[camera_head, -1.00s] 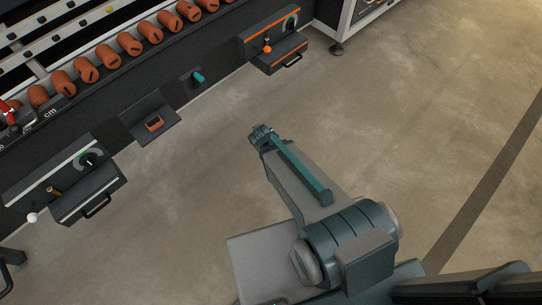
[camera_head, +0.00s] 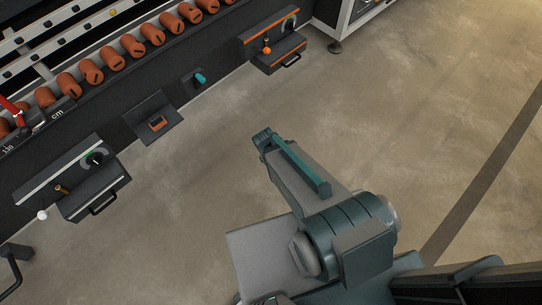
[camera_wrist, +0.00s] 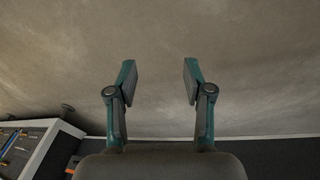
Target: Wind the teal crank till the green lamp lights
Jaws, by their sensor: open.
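A small teal handle (camera_head: 201,79), the only teal control I see on the machine, sticks out from a dark mount on the machine's front. It looks like the crank, but its exact shape is too small to tell. I cannot make out a lit green lamp; green marks show on the dials of the two control boxes. My gripper (camera_wrist: 158,76) is open in the wrist view, with two teal fingers apart and nothing between them. It faces bare floor, away from the crank. In the head view my arm is right of and below the crank, clear of it.
A control box with an orange stripe (camera_head: 273,40) is right of the crank. A tilted panel with an orange-framed switch (camera_head: 157,123) and another control box (camera_head: 95,190) are to its left. Orange rollers (camera_head: 133,44) line the machine above. The floor (camera_head: 400,110) is clear.

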